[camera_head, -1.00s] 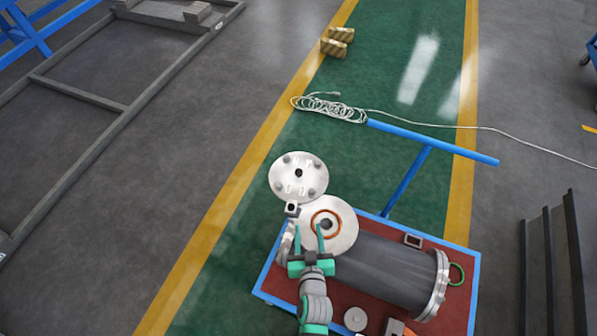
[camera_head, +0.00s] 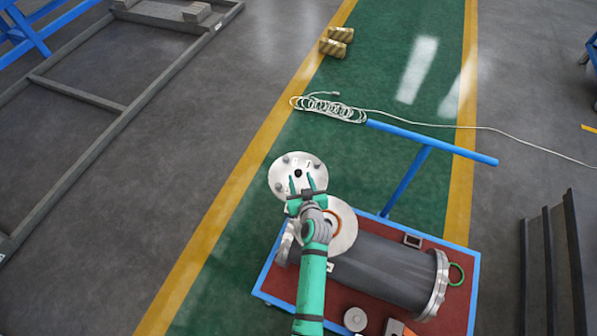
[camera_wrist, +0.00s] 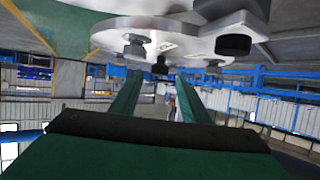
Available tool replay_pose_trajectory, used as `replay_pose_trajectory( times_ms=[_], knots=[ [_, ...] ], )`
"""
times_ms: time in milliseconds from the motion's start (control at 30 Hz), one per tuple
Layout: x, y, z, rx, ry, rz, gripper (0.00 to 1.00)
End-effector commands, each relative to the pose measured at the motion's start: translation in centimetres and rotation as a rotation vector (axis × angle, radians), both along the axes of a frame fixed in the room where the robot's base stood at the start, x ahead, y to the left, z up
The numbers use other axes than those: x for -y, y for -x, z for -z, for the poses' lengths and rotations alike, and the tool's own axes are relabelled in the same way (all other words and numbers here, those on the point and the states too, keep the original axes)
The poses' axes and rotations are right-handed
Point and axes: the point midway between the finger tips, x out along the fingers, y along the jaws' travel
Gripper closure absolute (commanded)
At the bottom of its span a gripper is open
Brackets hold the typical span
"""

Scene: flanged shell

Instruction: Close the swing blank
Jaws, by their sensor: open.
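The swing blank (camera_head: 298,165) is a round silver plate with dark bolts and a small central hole. It stands swung out past the upper left end of the grey shell (camera_head: 385,268). The shell's flange face (camera_head: 342,226) shows beside my arm, partly hidden by it. My gripper (camera_head: 308,183) is open, with its two green fingers over the lower part of the blank in the head view. In the wrist view the blank (camera_wrist: 160,28) is above and beyond the fingers (camera_wrist: 150,98), with bolt ends hanging from it. I cannot tell whether a finger touches it.
The shell lies on a red, blue-edged cart (camera_head: 262,279). A blue bar (camera_head: 430,142) extends behind it. A coiled white cable (camera_head: 330,107) and striped blocks (camera_head: 336,41) lie on the green floor. Dark upright panels (camera_head: 565,262) stand at right. The floor left of the blank is clear.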

Motion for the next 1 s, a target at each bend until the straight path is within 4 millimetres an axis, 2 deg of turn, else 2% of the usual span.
replay_pose_trajectory(
  times_ms=[100, 300, 733, 767, 900, 933, 1000],
  knots=[
    [-0.2, -2.0, 0.8, 0.000, -0.001, 0.003, 0.58],
    [-0.4, -4.1, 1.7, 0.000, -0.001, 0.005, 0.58],
    [-0.7, -4.9, 2.1, 0.000, 0.000, 0.003, 0.58],
    [-0.7, -4.9, 2.1, 0.000, 0.000, 0.003, 0.63],
    [-0.7, -4.9, 2.1, 0.000, 0.000, 0.003, 0.96],
    [-0.8, -4.9, 2.1, 0.000, -0.001, 0.004, 1.00],
    [-0.8, -4.9, 2.1, 0.000, -0.001, 0.004, 1.00]
  ],
)
